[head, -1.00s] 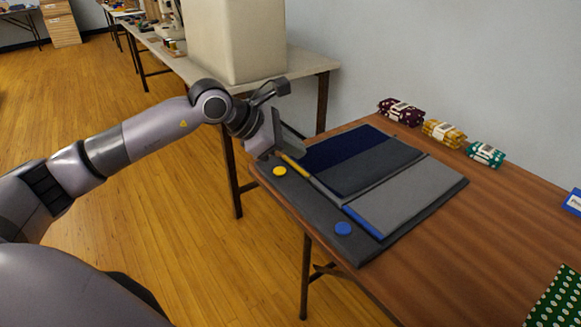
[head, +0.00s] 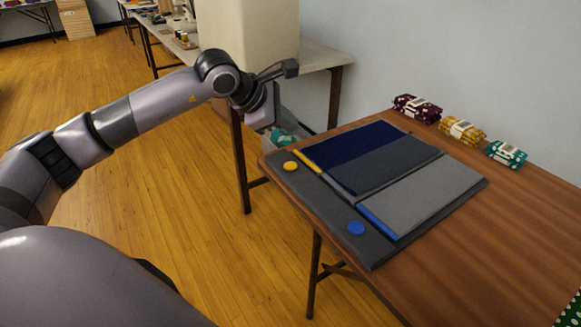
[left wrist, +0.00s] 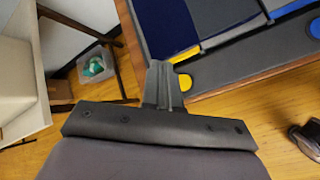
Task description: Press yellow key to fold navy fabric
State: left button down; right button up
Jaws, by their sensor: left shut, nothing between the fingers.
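The dark folding board (head: 330,212) lies on the wooden table in the head view. Navy fabric (head: 345,150) lies at its far-left part, partly under or beside a dark grey panel (head: 395,163). The round yellow key (head: 290,166) is on the board's near-left corner, beside a yellow strip (head: 308,160). My left gripper (head: 263,119) is shut and empty, above and left of the board, apart from the key. In the left wrist view the shut fingers (left wrist: 163,82) appear just left of the yellow key (left wrist: 185,82), with the navy fabric (left wrist: 168,25) beyond.
A round blue key (head: 356,228) and blue strip (head: 378,220) are on the board's near right. Three fabric bundles in maroon (head: 417,108), yellow (head: 461,130) and teal (head: 506,153) lie at the back. A pale table with a large cream block (head: 250,38) stands at the left.

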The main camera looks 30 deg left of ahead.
pick_arm(q)
jog(key=b, duration=0.3)
send_over(288, 167)
notch_tip(288, 167, down, 5)
jog(key=shift+s+f, duration=0.1)
jog(key=shift+f, duration=0.05)
jog(key=shift+f+b, duration=0.85)
jog(key=shift+f, duration=0.3)
pick_arm(e)
jog(key=shift+w+a+f+n+t+y, duration=0.35)
jog(key=shift+w+a+f, duration=0.4)
jog(key=shift+a+f, duration=0.25)
jog(key=shift+r, duration=0.1)
jog(key=shift+s, duration=0.1)
pick_arm(q)
jog(key=shift+f, duration=0.1)
pick_arm(e)
jog(key=shift+f, duration=0.25)
pick_arm(q)
jog(key=shift+f+b, duration=0.35)
jog(key=shift+b, duration=0.3)
pick_arm(e)
jog(key=shift+f, duration=0.3)
